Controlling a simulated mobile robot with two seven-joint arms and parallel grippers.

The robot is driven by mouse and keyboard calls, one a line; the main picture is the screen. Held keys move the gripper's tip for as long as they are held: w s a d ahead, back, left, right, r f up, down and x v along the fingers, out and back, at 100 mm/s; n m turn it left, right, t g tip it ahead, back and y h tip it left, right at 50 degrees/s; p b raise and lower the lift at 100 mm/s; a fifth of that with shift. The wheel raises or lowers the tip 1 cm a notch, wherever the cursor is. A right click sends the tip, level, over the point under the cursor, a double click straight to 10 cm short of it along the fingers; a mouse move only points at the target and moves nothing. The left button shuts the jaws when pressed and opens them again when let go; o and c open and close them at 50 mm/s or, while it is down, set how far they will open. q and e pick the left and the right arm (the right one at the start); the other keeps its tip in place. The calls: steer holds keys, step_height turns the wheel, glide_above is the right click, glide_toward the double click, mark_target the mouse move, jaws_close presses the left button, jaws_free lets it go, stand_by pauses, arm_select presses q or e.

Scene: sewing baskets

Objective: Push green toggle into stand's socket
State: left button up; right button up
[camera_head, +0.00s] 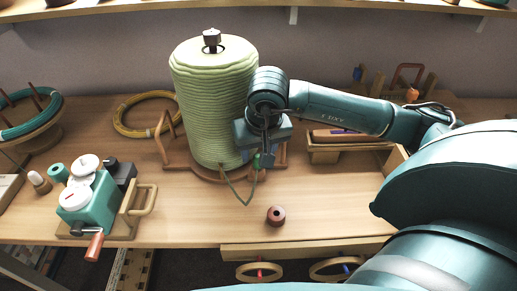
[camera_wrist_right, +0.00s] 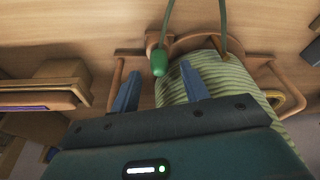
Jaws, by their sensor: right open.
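The green toggle (camera_head: 257,160) hangs at the end of a green cord (camera_head: 236,191) beside the large pale-green spool (camera_head: 212,105). In the right wrist view the toggle (camera_wrist_right: 159,63) is just beyond my fingertips, roughly between them. The spool sits on a brown wooden stand (camera_head: 166,148), whose small rounded knob (camera_wrist_right: 153,41) shows right by the toggle. I cannot tell whether the toggle touches it, and no socket opening is visible. My right gripper (camera_wrist_right: 160,78) is open, its blue fingers apart, with nothing held. My left gripper is not in view.
A brown bobbin (camera_head: 276,215) stands in front of the spool. A teal winder (camera_head: 90,205) with a red-handled crank is at left. A yellow hoop (camera_head: 140,113) lies behind. A wooden tray (camera_head: 345,150) is at right under my arm. The front middle is mostly clear.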

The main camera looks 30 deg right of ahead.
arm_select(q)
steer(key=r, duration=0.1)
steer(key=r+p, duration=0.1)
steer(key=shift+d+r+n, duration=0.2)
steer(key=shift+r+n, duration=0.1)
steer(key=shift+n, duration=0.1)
arm_select(e)
steer(key=v, duration=1.3)
steer(key=shift+r, duration=0.1)
